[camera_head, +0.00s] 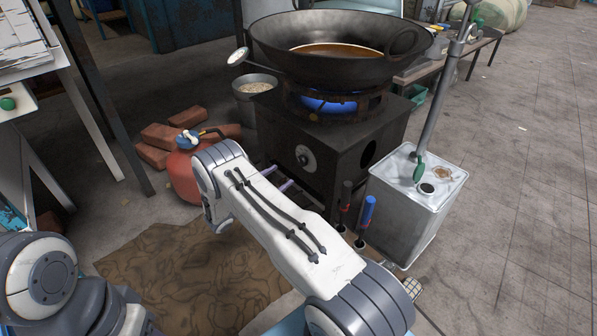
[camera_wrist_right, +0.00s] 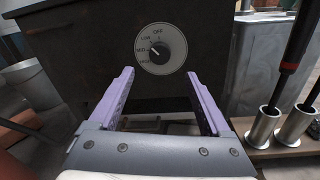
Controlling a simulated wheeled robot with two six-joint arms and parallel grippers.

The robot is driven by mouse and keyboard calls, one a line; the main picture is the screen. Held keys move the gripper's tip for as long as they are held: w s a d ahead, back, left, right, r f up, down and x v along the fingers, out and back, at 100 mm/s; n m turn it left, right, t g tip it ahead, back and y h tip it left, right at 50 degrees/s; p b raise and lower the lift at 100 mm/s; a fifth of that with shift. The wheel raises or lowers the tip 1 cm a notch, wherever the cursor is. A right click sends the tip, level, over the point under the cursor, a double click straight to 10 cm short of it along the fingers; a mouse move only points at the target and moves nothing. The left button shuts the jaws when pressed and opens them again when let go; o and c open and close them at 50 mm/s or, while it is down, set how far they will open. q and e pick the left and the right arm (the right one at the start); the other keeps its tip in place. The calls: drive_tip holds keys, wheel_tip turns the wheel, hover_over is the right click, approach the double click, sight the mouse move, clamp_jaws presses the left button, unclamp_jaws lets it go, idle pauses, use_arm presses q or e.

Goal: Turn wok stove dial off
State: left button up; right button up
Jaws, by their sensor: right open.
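The wok stove (camera_head: 345,155) is a dark box with a blue flame (camera_head: 330,104) burning under a large black wok (camera_head: 335,55). Its dial (camera_head: 305,157) is on the front face, a dark knob on a round pale plate.
A metal can (camera_head: 405,215) and upright tools (camera_head: 366,215) in holders stand right of the stove's front. A red gas cylinder (camera_head: 184,180), bricks (camera_head: 160,137) and a bucket (camera_head: 256,105) are to the left. A brown mat (camera_head: 180,275) lies in front.

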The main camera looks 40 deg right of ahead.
sight(300, 163)
drive_tip(key=d+b, duration=0.1)
drive_tip(key=d, duration=0.1)
drive_tip(key=d+b, duration=0.1)
drive_tip(key=d, duration=0.2)
drive_tip(key=w+d+b, duration=0.1)
drive_tip(key=d+b, duration=0.1)
drive_tip(key=d, duration=0.1)
drive_tip(key=shift+w+d+f, duration=0.1)
drive_tip(key=shift+d, duration=0.1)
drive_tip(key=shift+w+d, duration=0.1)
drive_tip(key=shift+d, duration=0.35)
drive_tip(key=shift+r, duration=0.2)
clamp_jaws()
